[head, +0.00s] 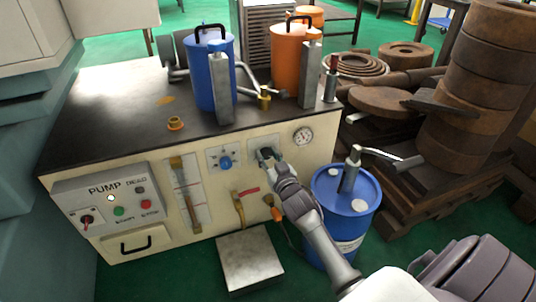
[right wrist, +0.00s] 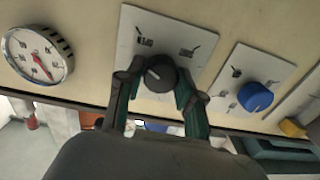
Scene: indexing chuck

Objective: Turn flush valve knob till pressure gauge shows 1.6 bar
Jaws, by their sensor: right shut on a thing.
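My right gripper (head: 268,160) reaches the front panel of the pump cabinet and is shut on a black knob, which shows between its fingers in the right wrist view (right wrist: 161,72). The knob sits on a white plate (right wrist: 136,22) whose small lettering I cannot read surely. The round pressure gauge (head: 303,136) is on the panel to the right of the knob. It also shows in the right wrist view (right wrist: 38,55), with a white face and a red needle; its value is too small to read. My left gripper is not in view.
A blue knob (head: 226,162) on its own plate is left of the gripper. The pump switch box (head: 110,198) is further left. A blue drum (head: 345,205) with a hand pump stands close to my right arm. Blue (head: 205,80) and orange (head: 291,60) canisters stand on the cabinet top.

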